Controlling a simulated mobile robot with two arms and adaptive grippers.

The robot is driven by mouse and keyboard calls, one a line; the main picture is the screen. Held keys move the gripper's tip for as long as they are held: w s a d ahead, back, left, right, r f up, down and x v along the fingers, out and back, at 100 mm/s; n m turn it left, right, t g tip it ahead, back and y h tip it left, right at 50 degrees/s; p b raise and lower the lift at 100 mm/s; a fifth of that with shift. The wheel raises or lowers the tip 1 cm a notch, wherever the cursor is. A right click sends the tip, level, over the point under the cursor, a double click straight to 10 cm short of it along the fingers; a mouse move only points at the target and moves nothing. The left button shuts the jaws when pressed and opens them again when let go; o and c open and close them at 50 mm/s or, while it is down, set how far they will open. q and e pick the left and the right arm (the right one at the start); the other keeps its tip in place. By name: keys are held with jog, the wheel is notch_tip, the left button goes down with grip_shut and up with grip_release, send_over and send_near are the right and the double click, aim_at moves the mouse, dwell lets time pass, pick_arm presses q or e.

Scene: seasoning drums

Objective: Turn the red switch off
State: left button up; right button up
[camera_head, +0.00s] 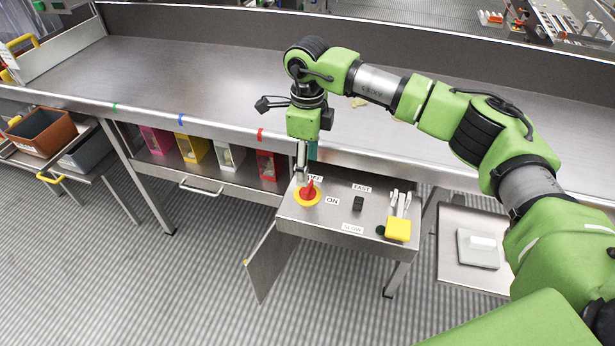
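The red switch (308,191) is a red knob on a round yellow plate, on the left part of a metal control panel (342,226). An OFF label (316,178) sits just above it, partly covered, and an ON label (332,201) is to its right. My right gripper (300,178) comes down from above with its fingers at the upper left of the knob. I cannot tell whether the fingers touch the knob or how far apart they are. My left gripper is not in view.
The panel also holds a black switch (358,203) between FAST and SLOW labels and a yellow block (398,229). A metal door (270,262) hangs open below. Colored bins (194,149) stand under the long table (220,85), whose top is mostly clear.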

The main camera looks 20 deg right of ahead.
notch_tip(320, 180, up, 5)
jog(key=shift+r, duration=0.1)
dwell(0.6)
